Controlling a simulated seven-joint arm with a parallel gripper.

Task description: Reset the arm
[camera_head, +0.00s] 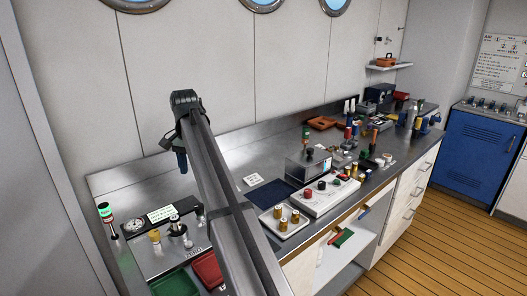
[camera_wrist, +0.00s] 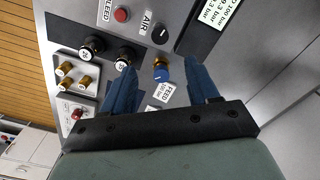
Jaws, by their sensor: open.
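My gripper (camera_wrist: 161,68) is open, with two blue fingers apart and nothing held between them. In the head view my gripper (camera_head: 182,160) hangs above the left end of the bench, fingers pointing down. The grey fill panel (camera_head: 150,262) lies below it, partly hidden by my arm. In the wrist view a blue knob on a brass fitting (camera_wrist: 162,72), beside a FEED label (camera_wrist: 161,91), shows between the fingers; I cannot tell its distance. Black-capped fittings (camera_wrist: 92,46), a red BLEED button (camera_wrist: 121,14) and a black AIR knob (camera_wrist: 160,34) are beyond.
A green tray (camera_head: 175,284) and a red tray (camera_head: 207,270) lie at the panel's front. A plate with brass cylinders (camera_head: 267,221) and a white control box (camera_head: 318,203) stand to the right. Several tools crowd the bench's far end. The wall is close behind my gripper.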

